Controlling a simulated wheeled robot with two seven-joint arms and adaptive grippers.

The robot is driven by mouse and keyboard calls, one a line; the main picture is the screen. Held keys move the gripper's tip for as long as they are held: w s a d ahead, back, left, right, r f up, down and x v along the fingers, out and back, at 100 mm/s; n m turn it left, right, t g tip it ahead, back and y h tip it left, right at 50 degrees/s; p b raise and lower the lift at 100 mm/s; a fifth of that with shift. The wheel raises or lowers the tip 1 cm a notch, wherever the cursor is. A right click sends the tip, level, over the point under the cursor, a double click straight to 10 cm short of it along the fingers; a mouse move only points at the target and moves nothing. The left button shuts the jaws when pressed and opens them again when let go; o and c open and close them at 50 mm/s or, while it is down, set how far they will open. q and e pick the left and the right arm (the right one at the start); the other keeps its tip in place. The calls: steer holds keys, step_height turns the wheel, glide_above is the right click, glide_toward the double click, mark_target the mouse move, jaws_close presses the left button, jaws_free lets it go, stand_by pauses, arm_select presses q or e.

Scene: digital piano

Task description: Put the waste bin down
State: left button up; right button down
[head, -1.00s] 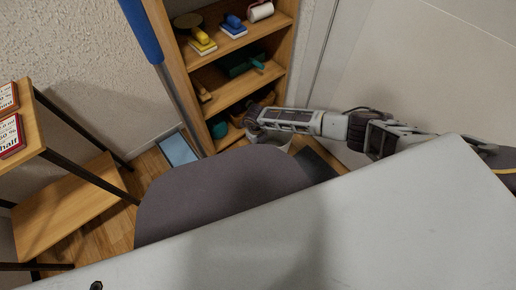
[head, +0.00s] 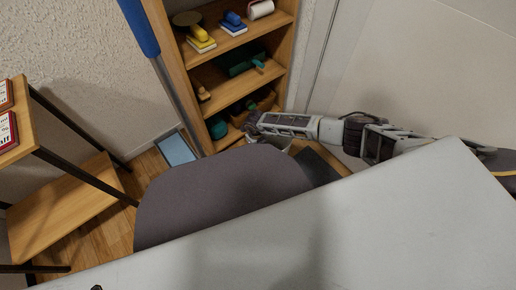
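My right arm reaches in from the right, and its gripper (head: 251,123) is in front of the lower part of the wooden shelf unit. The fingers are dark, small and partly hidden, so I cannot tell whether they are open or shut.
The shelf unit (head: 197,80) holds brushes, a roller and other tools. A blue pole (head: 139,27) and blue dustpan-like panel (head: 176,149) are beside it. A dark mat (head: 317,166) lies right of the pale shape. A wood-and-metal rack (head: 65,205) stands left, with bare floor beside it.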

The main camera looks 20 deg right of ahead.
arm_select(q)
steer(key=shift+s, duration=0.2)
arm_select(e)
steer(key=shift+f, duration=0.1)
steer(key=c, duration=1.6)
jaws_free()
steer(key=shift+c, duration=0.2)
arm_select(q)
steer(key=shift+w, duration=0.1)
arm_select(e)
steer(key=shift+r, duration=0.35)
arm_select(q)
steer(key=shift+g+y, duration=0.3)
steer(key=shift+y, duration=0.1)
steer(key=r+p, duration=0.4)
steer(key=a+r+p, duration=0.1)
steer(key=p, duration=0.1)
steer(key=shift+r, duration=0.4)
arm_select(e)
step_height(320, 180, up, 12)
steer(key=shift+s+a+f, duration=0.15)
steer(key=shift+a+f, duration=0.1)
steer(key=shift+a, duration=0.15)
